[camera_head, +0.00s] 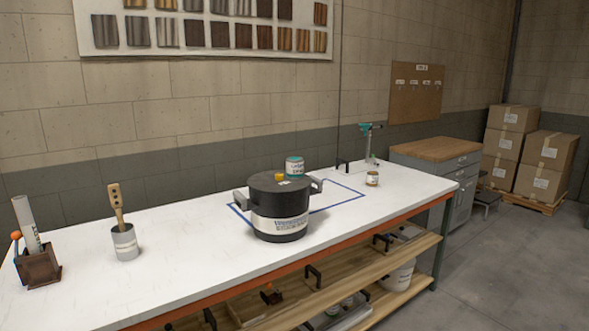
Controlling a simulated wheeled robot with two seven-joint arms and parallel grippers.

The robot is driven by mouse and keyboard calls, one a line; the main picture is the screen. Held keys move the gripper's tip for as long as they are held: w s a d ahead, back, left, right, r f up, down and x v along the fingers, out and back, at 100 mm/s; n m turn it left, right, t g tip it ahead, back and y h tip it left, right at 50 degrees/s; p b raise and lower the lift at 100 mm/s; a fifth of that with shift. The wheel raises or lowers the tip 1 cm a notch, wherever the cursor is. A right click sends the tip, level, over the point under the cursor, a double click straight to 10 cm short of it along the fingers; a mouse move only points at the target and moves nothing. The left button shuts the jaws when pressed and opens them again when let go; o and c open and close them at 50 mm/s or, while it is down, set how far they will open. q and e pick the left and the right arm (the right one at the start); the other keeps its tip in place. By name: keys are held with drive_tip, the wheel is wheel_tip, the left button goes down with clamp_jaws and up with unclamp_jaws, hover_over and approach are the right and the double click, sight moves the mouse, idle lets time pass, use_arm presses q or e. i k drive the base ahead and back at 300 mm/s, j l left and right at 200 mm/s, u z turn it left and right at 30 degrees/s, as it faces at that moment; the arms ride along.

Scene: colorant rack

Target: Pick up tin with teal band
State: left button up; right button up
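The tin with the teal band (294,168) shows just behind the black lidded pot (280,209) on the white workbench (170,210). Its teal top and part of its pale label are visible; its base seems hidden by the pot. I cannot tell whether the tin touches the pot. The pot has grey handles, a yellow knob and a white label. Neither of my grippers is in view.
Blue tape (350,201) outlines a rectangle around the pot. A grey cup with a wooden tool (125,243) and a brown holder (38,266) stand left. Bench between is clear.

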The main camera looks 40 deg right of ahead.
sight(294, 164)
drive_tip(key=i+l, duration=0.1)
drive_tip(key=l, duration=0.35)
drive_tip(key=i+l, duration=0.1)
drive_tip(key=l, duration=0.8)
drive_tip(key=i+l, duration=0.15)
drive_tip(key=l, duration=0.3)
